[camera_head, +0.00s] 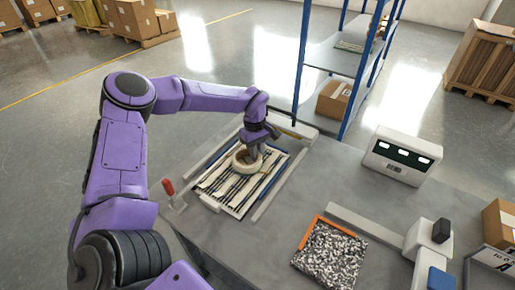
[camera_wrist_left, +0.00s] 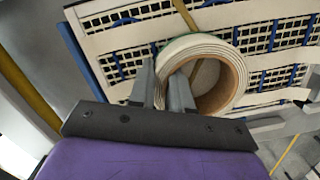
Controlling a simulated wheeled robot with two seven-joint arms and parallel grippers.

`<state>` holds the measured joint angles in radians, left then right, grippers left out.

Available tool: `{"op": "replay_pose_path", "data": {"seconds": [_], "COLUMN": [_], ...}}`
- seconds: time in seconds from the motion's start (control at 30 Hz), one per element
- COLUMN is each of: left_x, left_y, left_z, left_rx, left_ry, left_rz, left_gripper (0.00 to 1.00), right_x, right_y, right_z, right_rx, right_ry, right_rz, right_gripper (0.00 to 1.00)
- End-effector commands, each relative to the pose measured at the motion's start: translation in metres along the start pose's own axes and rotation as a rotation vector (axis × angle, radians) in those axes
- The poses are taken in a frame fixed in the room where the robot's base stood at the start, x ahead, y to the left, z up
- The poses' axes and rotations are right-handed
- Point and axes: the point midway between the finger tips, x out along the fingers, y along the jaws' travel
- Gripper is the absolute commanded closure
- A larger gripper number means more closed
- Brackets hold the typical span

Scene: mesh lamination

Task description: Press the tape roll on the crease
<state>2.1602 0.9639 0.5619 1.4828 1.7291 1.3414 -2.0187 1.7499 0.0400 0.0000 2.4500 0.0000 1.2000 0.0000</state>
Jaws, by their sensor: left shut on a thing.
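A tape roll (camera_head: 248,160), pale with a tan core, is over the mesh sheet (camera_head: 236,188) on the table. In the left wrist view the tape roll (camera_wrist_left: 236,64) has its open ring toward the camera. My left gripper (camera_head: 254,150) is shut on the roll's wall, and one finger shows inside the ring in the left wrist view (camera_wrist_left: 168,88). The mesh sheet (camera_wrist_left: 128,46) has white strips and a dark grid. I cannot tell whether the roll touches the sheet, and no crease is distinct. My right gripper is not in view.
A white device (camera_head: 402,156) stands at the right. A red-handled clamp (camera_head: 170,190) is at the table's left edge. A blue shelf (camera_head: 340,62) stands behind. The table between tray and sheet is clear.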

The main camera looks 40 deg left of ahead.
Motion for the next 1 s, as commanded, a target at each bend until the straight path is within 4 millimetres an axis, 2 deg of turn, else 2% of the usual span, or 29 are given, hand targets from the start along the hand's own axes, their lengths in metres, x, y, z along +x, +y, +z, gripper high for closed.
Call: {"op": "replay_pose_path", "data": {"seconds": [0.1, 0.7, 0.8, 1.0], "left_x": [-0.016, -0.074, -0.08, -0.078], "left_y": [0.001, 0.001, 0.001, 0.001], "left_z": [0.002, 0.009, 0.009, 0.009], "left_rx": [0.0, 0.001, 0.001, 0.0], "left_ry": [0.0, 0.001, 0.001, 0.001], "left_rz": [0.003, 0.005, 0.004, 0.004], "left_gripper": [1.0, 1.0, 1.0, 1.0], "right_x": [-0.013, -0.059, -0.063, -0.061], "right_y": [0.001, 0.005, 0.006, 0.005], "right_z": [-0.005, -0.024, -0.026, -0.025], "right_rx": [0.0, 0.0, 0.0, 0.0], "right_ry": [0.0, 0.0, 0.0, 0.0], "right_rz": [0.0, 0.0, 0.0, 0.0], "right_gripper": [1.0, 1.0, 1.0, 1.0]}}
